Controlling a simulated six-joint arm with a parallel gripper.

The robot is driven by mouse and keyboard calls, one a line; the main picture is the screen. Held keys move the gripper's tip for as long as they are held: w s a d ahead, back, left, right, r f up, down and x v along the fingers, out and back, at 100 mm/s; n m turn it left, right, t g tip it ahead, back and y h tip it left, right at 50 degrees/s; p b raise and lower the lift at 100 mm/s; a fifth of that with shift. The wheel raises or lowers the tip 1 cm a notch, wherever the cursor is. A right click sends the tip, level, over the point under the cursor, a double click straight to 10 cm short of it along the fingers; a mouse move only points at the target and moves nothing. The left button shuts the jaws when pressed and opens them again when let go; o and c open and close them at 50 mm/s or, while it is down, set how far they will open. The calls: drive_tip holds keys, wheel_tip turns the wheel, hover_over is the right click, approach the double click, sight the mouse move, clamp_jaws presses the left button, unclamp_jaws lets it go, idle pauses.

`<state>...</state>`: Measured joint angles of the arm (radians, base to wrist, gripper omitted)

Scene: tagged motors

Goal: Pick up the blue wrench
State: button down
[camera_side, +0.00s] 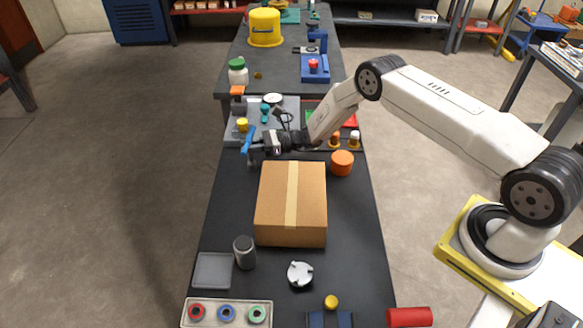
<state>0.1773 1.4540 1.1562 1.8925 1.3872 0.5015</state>
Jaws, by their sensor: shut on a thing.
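The blue wrench (249,138) is at the left end of my gripper, above the dark table near its left edge. My gripper (253,148) reaches in from the right, beyond the cardboard box, and is shut on the blue wrench. The wrench looks tilted and close to the grey tray's near corner. The fingertips are small in this view, and part of the wrench is hidden by them.
A taped cardboard box (272,205) stands just nearer than my gripper. An orange cylinder (342,162) is right of it. A grey tray (233,137) with several items lies behind. A dark grey can (245,252) stands at the front left.

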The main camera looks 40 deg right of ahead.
sight(248, 138)
drive_tip(key=shift+r, duration=0.15)
drive_tip(key=shift+r, duration=1.55)
drive_tip(key=s+d+r, duration=0.1)
drive_tip(key=s+r, duration=0.8)
drive_tip(key=s, duration=0.5)
drive_tip(key=shift+r, duration=0.3)
drive_tip(key=shift+d+r+t, duration=0.1)
drive_tip(key=shift+d+t, duration=0.05)
drive_tip(key=shift+t, duration=0.15)
